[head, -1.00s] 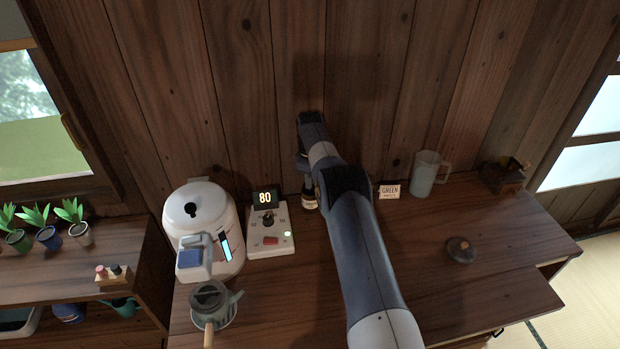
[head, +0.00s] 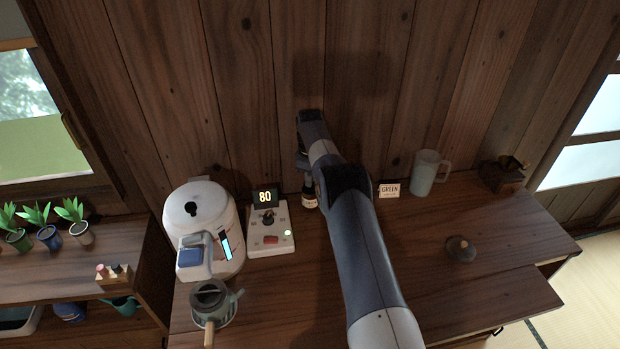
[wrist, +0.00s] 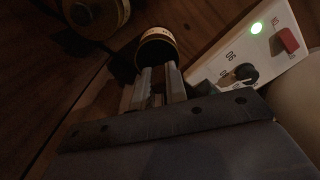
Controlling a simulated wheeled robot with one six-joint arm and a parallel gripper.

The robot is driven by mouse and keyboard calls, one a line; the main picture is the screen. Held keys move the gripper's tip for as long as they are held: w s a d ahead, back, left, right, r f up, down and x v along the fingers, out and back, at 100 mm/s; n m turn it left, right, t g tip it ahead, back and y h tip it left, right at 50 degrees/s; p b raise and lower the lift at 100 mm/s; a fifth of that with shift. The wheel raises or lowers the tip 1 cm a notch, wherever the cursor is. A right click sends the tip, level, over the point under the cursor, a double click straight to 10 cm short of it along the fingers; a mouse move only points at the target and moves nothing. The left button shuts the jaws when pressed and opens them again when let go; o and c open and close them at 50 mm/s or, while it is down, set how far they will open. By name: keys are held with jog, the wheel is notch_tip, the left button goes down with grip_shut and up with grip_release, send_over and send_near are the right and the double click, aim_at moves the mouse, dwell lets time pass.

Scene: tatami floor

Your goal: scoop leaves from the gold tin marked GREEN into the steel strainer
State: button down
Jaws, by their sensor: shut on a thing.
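My gripper (wrist: 158,70) points down over a dark canister with a gold band and pale label (wrist: 158,45), which also shows at the back of the counter in the head view (head: 309,200). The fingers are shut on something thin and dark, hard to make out. A round gold-rimmed tin (wrist: 95,12) is partly in the wrist view, upper left; its marking is not readable. A GREEN card (head: 389,190) stands right of my arm, which hides the counter beside it. A grey pot (head: 214,300) with a wooden handle stands front left; its dark top may hold the strainer.
A white water boiler (head: 205,230) and a control box reading 80 (head: 270,238) stand left of my arm. A frosted jug (head: 427,172), a dark wooden box (head: 502,176) and a round dark lid (head: 460,249) are to the right. The front right counter is clear.

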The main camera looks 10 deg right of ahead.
jog(key=shift+r+p, duration=1.25)
jog(key=shift+r, duration=3.25)
